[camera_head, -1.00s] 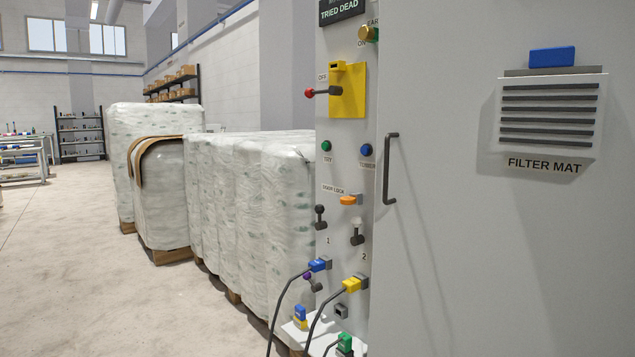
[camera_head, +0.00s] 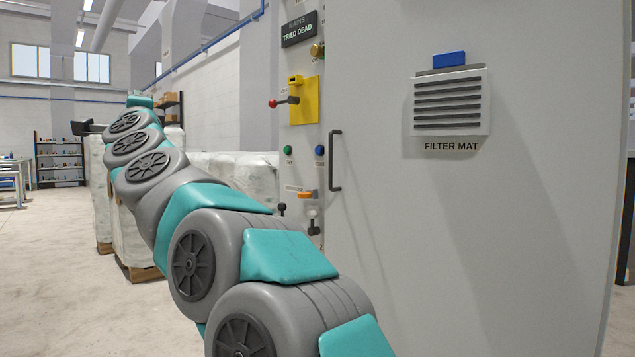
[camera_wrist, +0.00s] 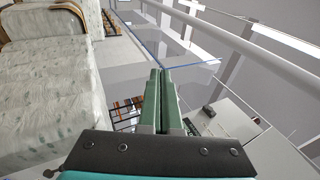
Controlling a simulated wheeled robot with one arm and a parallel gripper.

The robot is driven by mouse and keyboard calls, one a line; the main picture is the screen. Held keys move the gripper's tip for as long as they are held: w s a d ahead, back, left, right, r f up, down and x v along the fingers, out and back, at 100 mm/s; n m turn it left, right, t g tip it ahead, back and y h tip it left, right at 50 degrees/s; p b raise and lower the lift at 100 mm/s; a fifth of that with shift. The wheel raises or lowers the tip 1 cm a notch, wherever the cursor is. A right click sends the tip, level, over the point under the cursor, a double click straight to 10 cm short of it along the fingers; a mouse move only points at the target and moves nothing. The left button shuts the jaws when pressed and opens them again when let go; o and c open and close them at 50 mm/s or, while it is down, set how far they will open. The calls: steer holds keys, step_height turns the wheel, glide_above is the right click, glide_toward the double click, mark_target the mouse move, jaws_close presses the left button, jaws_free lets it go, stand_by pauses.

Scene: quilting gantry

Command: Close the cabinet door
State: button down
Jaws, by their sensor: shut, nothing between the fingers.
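The cabinet door (camera_head: 560,200) is a large grey panel on the right of the head view. It has a dark upright bar handle (camera_head: 335,160) near its left edge, and a vent marked FILTER MAT. I cannot tell from this angle how far the door stands from its frame. My gripper (camera_wrist: 160,72) has two green fingers pressed together, empty, in the wrist view. In the head view my arm stretches up to the far left, its end well left of the door and handle, apart from them. My arm hides the lower left of the cabinet.
A control panel (camera_head: 299,135) with a red-knobbed lever, a yellow plate (camera_head: 307,101) and buttons adjoins the door's handle edge. Wrapped pallets (camera_head: 225,166) stand behind my arm. Dark shelving (camera_head: 60,160) is far left. Open floor (camera_head: 50,265) lies at the left.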

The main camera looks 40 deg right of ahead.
steer(key=s+d+m+g+h+b, duration=0.3)
steer(key=d+m+g+h, duration=0.6)
steer(key=d+m+h, duration=0.95)
steer(key=s+d+f+m+g+y+b, duration=0.1)
steer(key=s+d+f+m+g+y, duration=0.15)
steer(key=d+f+m+g, duration=0.35)
steer(key=s+d+f+m+g+y+b, duration=0.1)
steer(key=s+d+f+m+g, duration=0.1)
steer(key=s+f+m+g, duration=0.4)
steer(key=w+d+f+m+t+p, duration=0.1)
steer(key=w+d+p, duration=0.3)
steer(key=d, duration=0.9)
steer(key=shift+w+d+f+p, duration=0.2)
steer(key=shift+f+p, duration=0.1)
steer(key=shift+f, duration=0.35)
